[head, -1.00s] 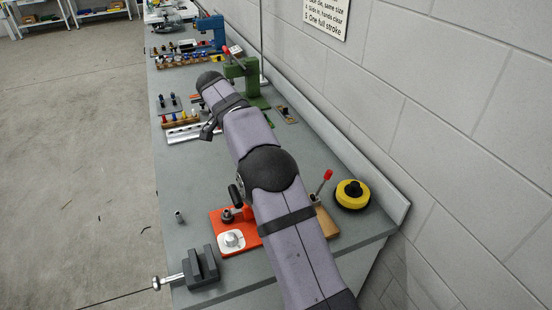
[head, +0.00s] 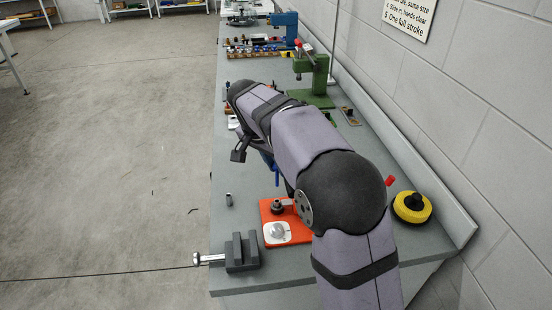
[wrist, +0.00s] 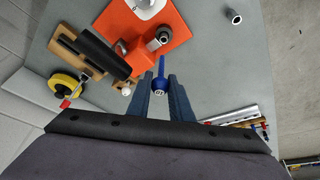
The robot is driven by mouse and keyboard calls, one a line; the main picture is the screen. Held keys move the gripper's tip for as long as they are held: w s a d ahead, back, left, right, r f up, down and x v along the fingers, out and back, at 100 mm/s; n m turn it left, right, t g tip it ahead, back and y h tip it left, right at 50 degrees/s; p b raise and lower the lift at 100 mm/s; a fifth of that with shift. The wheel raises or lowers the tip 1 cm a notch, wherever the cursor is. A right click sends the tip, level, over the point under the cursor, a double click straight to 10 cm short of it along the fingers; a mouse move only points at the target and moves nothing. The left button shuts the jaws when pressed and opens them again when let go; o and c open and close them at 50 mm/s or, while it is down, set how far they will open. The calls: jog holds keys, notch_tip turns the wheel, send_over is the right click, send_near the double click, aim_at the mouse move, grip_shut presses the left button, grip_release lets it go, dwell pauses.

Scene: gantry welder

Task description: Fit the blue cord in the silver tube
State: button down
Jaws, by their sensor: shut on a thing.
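The blue cord (wrist: 161,69) is held between the blue fingers of my gripper (wrist: 160,88) in the wrist view. In the head view, the cord (head: 277,176) hangs below my arm, clear of the silver tube. The silver tube (head: 229,199) stands upright on the bench near its left edge, left of the orange plate. The tube also shows in the wrist view (wrist: 233,17), at the upper right, with its dark open end visible. My gripper is mostly hidden behind my arm in the head view.
An orange fixture (head: 272,209) with a white pad lies right of the tube. A grey vise (head: 242,252) stands at the near left. A yellow-and-black disc (head: 411,207) is on the right. A green press (head: 314,80) stands farther back. Bench around the tube is clear.

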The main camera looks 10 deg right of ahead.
aim_at(277, 181)
jog(key=shift+f, duration=0.1)
jog(key=shift+f+b, duration=2.4)
jog(key=shift+f, duration=0.2)
jog(key=shift+f+b, duration=0.75)
jog(key=shift+f, duration=0.3)
jog(key=c, duration=1.5)
grip_release()
jog(key=shift+v, duration=3.8)
